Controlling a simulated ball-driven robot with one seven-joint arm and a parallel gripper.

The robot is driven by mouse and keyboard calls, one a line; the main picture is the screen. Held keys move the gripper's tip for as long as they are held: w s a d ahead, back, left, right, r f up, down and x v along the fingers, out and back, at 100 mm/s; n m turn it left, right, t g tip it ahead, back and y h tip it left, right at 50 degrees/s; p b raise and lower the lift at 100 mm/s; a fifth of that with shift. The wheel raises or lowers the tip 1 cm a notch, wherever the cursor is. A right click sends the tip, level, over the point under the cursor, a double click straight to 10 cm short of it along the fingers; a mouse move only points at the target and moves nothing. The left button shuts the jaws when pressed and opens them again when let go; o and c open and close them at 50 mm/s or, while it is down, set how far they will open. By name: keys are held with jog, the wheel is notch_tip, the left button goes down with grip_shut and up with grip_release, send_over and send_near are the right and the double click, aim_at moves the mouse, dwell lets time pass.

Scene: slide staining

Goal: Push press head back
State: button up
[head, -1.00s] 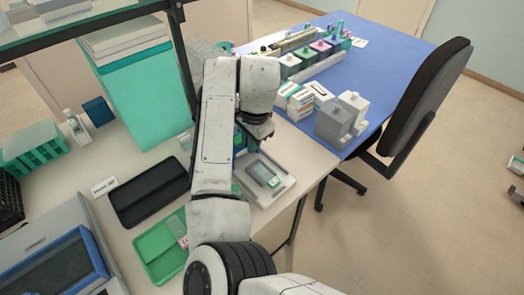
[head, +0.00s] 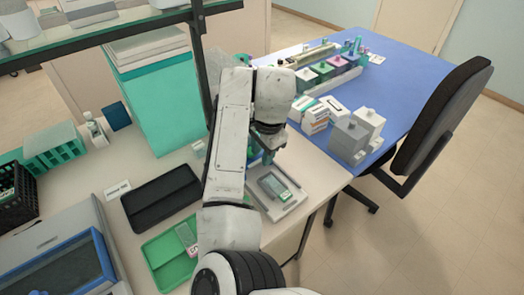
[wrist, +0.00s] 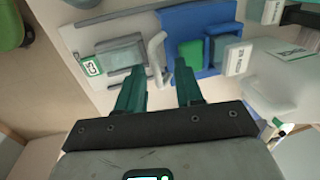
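The press stands near the right end of the pale bench. In the head view its grey base tray (head: 293,205) shows, with a clear slide piece with a green label (head: 275,186) on it; its rear is mostly hidden by my arm. In the wrist view I see the press's blue body (wrist: 208,20), a green pad (wrist: 190,53) and a grey bar (wrist: 157,48). The label reads like "C5" (wrist: 90,66). My gripper (wrist: 160,75) has its two teal fingers apart. The grey bar lies ahead between the fingertips; I cannot tell whether they touch.
A black tray (head: 160,197) and a green tray (head: 157,250) lie left of the press. A chair (head: 445,110) is at right. A glass shelf (head: 110,42) overhangs the upper left.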

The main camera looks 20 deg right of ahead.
notch_tip(320, 180, up, 10)
jog(key=s+b, duration=0.1)
jog(key=shift+s+d+r, duration=0.2)
jog(key=shift+s+d, duration=0.1)
jog(key=shift+s, duration=0.05)
dwell(0.3)
jog(key=s+d+f+n+h, duration=0.2)
jog(key=s+d+f+n, duration=0.1)
jog(key=s+d+f, duration=0.4)
jog(key=s+d+f+n+h, duration=0.25)
jog(key=s+d+f, duration=0.25)
jog(key=d+f, duration=0.4)
jog(key=s+a+f+n+y, duration=0.2)
jog(key=s+f, duration=0.4)
jog(key=s, duration=0.6)
jog(key=s+a+f+n+g+y, duration=0.1)
jog(key=s+a+f+n, duration=0.3)
jog(key=s, duration=0.8)
notch_tip(320, 180, down, 2)
jog(key=shift+n+y, duration=0.35)
jog(key=shift+n, duration=0.7)
